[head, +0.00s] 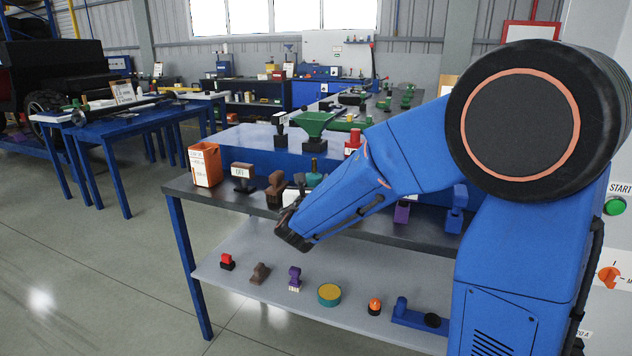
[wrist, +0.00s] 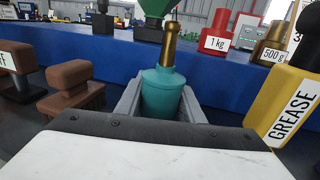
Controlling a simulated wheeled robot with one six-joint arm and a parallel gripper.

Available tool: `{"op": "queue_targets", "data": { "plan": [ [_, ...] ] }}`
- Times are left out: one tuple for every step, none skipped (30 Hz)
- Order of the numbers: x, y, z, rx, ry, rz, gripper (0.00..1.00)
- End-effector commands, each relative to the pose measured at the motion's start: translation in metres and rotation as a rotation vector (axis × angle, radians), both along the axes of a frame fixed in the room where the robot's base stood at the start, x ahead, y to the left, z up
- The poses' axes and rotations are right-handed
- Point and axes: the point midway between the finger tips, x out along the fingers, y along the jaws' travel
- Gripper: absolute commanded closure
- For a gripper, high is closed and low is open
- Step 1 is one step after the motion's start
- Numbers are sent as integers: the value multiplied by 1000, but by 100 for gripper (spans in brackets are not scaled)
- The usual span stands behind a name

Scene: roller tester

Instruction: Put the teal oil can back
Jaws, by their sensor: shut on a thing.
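The teal oil can (wrist: 163,92) has a round teal body and a brass spout. In the wrist view it stands upright between the two grey fingers of my gripper (wrist: 160,105), which is shut on it. In the head view the can's teal top (head: 314,178) shows just above and beside my wrist on the dark bench top. My arm hides most of it there. I cannot tell whether its base touches the bench.
A yellow grease container (wrist: 290,100) stands close on the right, a brown block-shaped thing (wrist: 75,90) on the left. A blue raised ledge (wrist: 100,55) with a green funnel (head: 315,122) lies behind. An orange box (head: 205,165) stands at the bench's left end. A lower shelf (head: 260,265) holds several small things.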

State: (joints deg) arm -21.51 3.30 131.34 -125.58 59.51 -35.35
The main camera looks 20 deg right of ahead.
Motion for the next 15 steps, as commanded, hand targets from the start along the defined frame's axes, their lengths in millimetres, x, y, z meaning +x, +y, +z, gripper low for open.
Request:
{"op": "queue_targets", "data": {
  "plan": [
    [0, 0, -1, 0, 0, 0, 97],
    [0, 0, -1, -1, 0, 0, 97],
    [0, 0, -2, -1, 0, 0, 97],
    [0, 0, -3, -1, 0, 0, 97],
    [0, 0, -3, -1, 0, 0, 58],
    [0, 0, -3, -1, 0, 0, 49],
    [0, 0, -3, -1, 0, 0, 47],
    [0, 0, -3, -1, 0, 0, 47],
    [0, 0, -3, -1, 0, 0, 47],
    [0, 0, -3, -1, 0, 0, 47],
    [0, 0, -3, 0, 0, 0, 47],
    [0, 0, -3, 0, 0, 0, 47],
    [0, 0, -3, 0, 0, 0, 47],
    [0, 0, -3, 0, 0, 0, 47],
    [0, 0, -2, 0, 0, 0, 47]
  ]
}}
